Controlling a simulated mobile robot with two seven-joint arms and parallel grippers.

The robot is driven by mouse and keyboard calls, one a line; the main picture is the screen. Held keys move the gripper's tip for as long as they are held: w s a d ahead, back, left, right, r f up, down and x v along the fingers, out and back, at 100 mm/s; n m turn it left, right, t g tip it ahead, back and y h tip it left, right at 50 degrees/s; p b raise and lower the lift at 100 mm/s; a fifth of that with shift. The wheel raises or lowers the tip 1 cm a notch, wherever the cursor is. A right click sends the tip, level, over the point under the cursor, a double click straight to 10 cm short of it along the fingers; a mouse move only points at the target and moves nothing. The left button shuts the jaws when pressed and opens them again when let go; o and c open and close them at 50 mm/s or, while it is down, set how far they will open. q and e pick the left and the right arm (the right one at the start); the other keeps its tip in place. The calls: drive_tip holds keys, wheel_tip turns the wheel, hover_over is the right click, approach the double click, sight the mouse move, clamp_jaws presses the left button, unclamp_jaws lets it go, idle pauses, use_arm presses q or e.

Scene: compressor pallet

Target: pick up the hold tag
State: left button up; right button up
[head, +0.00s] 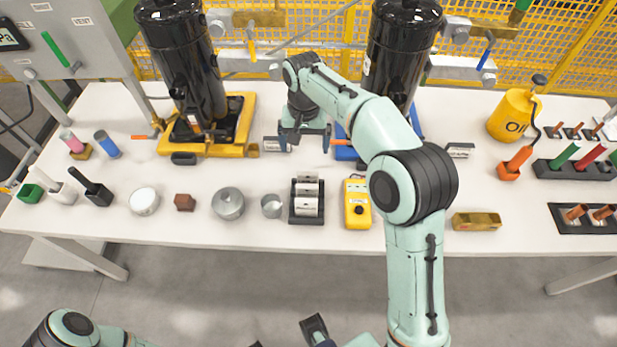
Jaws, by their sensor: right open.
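My right gripper (308,139) reaches over the table from the right and points down between the two black compressors. Its two dark fingers are apart with nothing seen between them. A black holder with several white tags (306,198) stands nearer the front edge, below the gripper in the picture. The lettering is too small to show which is the hold tag. My left arm shows only at the bottom edge; its gripper is mostly cut off.
The left compressor (182,70) stands on a yellow base, the right compressor (400,50) on a blue one. A yellow meter (357,204), a small metal cup (271,206) and a round grey container (228,203) flank the holder.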

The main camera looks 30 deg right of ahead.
sight(308, 173)
wheel_tip(308, 173, down, 8)
drive_tip(key=shift+f+b, duration=0.15)
drive_tip(key=shift+b, duration=0.5)
drive_tip(key=shift+s+d+f+b, duration=0.15)
drive_tip(key=shift+f+b, duration=0.1)
drive_tip(key=shift+f, duration=1.1)
drive_tip(key=shift+s+d+f+b, duration=0.1)
drive_tip(key=shift+f+b, duration=0.1)
drive_tip(key=shift+f, duration=1.15)
drive_tip(key=c, duration=1.1)
